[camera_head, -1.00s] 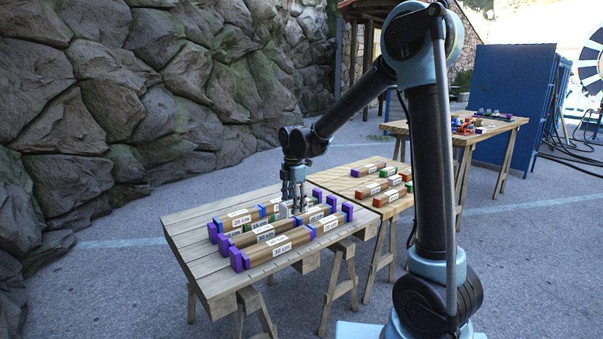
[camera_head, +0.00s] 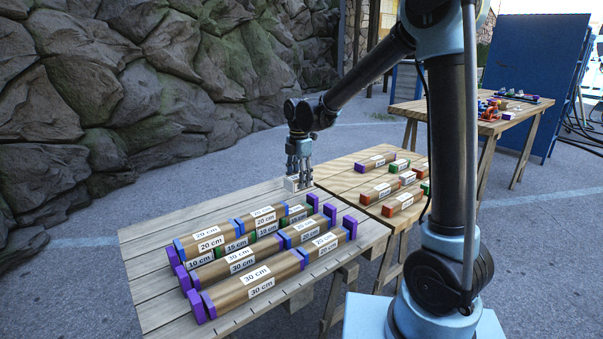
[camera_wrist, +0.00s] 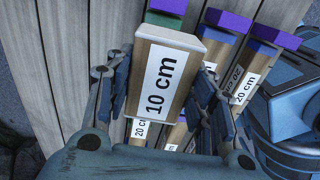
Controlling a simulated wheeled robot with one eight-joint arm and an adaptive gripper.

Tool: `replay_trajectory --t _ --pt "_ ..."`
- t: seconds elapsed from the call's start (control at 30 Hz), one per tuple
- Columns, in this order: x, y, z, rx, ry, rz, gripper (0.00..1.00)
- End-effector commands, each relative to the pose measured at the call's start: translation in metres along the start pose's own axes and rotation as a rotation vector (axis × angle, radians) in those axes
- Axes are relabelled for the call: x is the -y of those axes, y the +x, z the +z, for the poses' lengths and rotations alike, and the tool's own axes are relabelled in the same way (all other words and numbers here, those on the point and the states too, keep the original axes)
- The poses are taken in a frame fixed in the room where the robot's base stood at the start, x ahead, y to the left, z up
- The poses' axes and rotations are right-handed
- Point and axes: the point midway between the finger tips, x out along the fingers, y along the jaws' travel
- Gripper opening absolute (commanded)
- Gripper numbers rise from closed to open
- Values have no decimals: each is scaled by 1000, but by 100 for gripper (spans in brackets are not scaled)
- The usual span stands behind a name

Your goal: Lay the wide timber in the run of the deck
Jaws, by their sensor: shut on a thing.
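My gripper (camera_head: 299,172) is shut on a short timber block (camera_head: 292,184) with a pale end, above the far end of the deck table. In the wrist view the block (camera_wrist: 181,38) bears a "10 cm" label, and the fingers of my gripper (camera_wrist: 163,95) press its two sides. Below lie rows of brown timbers with purple end pieces: the front row's 30 cm timber (camera_head: 251,283) and 20 cm timber (camera_head: 328,243), a middle row, and a back row with 20 cm timbers (camera_head: 208,236). Short 10 and 15 cm labels show between rows, partly hidden.
The deck table (camera_head: 135,262) has bare planks on its left. A second wooden table (camera_head: 340,174) with several loose timbers (camera_head: 380,191) stands to the right. A farther table (camera_head: 440,108) holds small coloured items before a blue panel (camera_head: 545,60). A rock wall rises behind.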

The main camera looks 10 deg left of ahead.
Motion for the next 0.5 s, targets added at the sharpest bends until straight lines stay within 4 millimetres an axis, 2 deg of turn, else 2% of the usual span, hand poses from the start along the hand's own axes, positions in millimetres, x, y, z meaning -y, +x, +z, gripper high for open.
replay_trajectory --t 0.17,0.5 --pt "-1 5 -4 0 -5 0 24" --pt "-2 35 -4 0 -6 0 24"
